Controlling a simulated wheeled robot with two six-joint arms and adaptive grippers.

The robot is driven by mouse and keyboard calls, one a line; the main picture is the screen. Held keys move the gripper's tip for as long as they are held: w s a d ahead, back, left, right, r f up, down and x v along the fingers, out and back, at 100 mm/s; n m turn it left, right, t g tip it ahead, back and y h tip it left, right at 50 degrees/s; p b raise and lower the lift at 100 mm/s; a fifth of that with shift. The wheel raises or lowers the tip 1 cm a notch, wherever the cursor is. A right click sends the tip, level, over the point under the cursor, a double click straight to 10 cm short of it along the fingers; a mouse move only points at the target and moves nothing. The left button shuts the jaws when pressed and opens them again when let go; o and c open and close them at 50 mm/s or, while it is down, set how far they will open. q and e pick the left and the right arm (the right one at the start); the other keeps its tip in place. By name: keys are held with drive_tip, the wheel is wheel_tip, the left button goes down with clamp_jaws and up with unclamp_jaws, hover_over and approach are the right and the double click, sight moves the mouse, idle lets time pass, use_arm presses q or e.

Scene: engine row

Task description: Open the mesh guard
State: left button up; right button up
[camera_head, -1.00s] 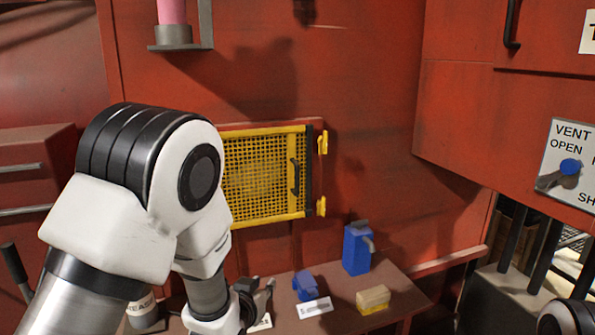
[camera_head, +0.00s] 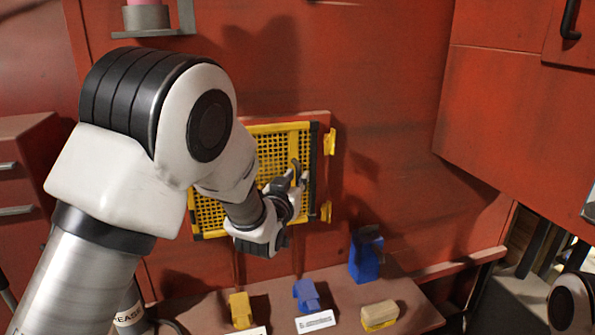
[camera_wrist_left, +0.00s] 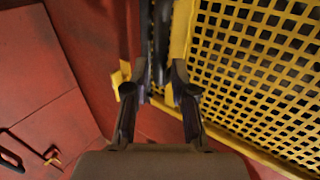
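The mesh guard is a yellow framed grid (camera_head: 270,140) on the red wall, closed flat against it as far as I can see; it also fills the right of the left wrist view (camera_wrist_left: 255,60). A black strip runs down its right side, with yellow hinge-like brackets (camera_head: 329,142) beyond. My left gripper (camera_head: 300,180) is in front of the guard's right part, at the dark handle. In the left wrist view my left gripper's fingers (camera_wrist_left: 160,70) are apart, with the dark handle (camera_wrist_left: 161,35) seen between the tips. Contact cannot be told. My right gripper is out of view.
A red cabinet (camera_head: 510,120) juts out at the right. My left arm covers the guard's left part.

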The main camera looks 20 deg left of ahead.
use_arm(q)
drive_tip(key=w, duration=0.1)
drive_tip(key=w+f, duration=0.1)
drive_tip(key=shift+w+f, duration=0.1)
drive_tip(key=shift+w, duration=0.3)
drive_tip(key=shift+s+r, duration=0.35)
drive_tip(key=shift+s, duration=0.1)
drive_tip(key=shift+c, duration=0.4)
drive_tip(key=shift+s+r, duration=0.1)
drive_tip(key=shift+s, duration=0.05)
clamp_jaws()
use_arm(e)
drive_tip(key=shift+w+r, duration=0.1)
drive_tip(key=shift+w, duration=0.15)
use_arm(q)
drive_tip(key=shift+f, duration=0.2)
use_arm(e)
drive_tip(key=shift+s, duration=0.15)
